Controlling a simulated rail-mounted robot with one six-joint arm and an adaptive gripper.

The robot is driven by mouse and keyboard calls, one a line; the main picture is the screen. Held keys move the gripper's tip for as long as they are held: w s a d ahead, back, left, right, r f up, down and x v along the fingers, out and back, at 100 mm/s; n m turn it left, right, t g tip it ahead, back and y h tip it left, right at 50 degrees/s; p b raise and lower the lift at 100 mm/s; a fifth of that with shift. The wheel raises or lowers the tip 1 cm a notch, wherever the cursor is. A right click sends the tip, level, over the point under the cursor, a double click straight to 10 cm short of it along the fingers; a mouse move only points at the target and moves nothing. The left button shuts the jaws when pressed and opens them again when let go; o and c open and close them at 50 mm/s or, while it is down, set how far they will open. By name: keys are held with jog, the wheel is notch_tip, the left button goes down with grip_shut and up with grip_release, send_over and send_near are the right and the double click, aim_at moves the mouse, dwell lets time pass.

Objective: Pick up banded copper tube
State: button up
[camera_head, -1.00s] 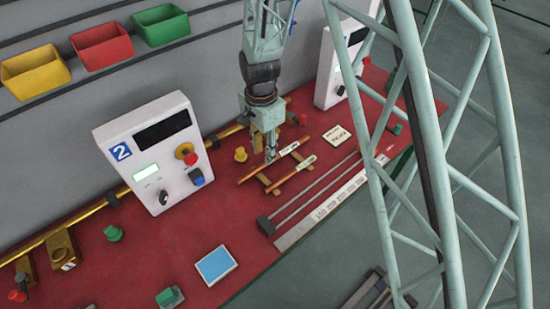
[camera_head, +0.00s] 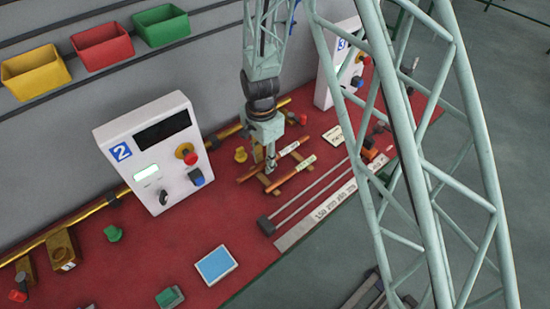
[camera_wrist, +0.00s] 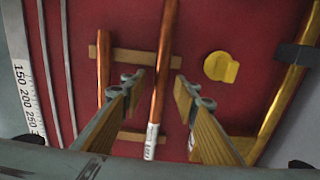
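Two copper tubes lie side by side on a small wooden rack (camera_wrist: 135,56). The rear tube (camera_head: 248,177) also shows in the wrist view (camera_wrist: 163,70), running between my fingers, with a white label near its lower end. The front tube (camera_head: 293,174) carries a pale label; in the wrist view (camera_wrist: 103,65) my left finger partly hides it. I cannot tell which tube is the banded one. My gripper (camera_head: 269,168) points down and is open. Its fingers (camera_wrist: 158,82) are on either side of the rear tube, with gaps visible on both sides.
A yellow knob (camera_wrist: 221,67) stands beside the rear tube, near a brass pipe (camera_wrist: 285,100). Thin grey rods and a ruler (camera_head: 318,214) lie in front of the rack. White control box 2 (camera_head: 152,150) stands to the left.

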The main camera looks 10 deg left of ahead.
jog(key=c, duration=0.8)
jog(key=shift+r, duration=0.15)
jog(key=shift+r, duration=1.55)
jog(key=s+d, duration=0.3)
jog(key=s+d+r, duration=0.1)
jog(key=s+d, duration=0.3)
jog(key=s+d+b, duration=0.1)
jog(key=s+d, duration=0.3)
jog(key=shift+s+d+r, duration=0.1)
jog(key=shift+d+r, duration=0.15)
jog(key=shift+r, duration=0.05)
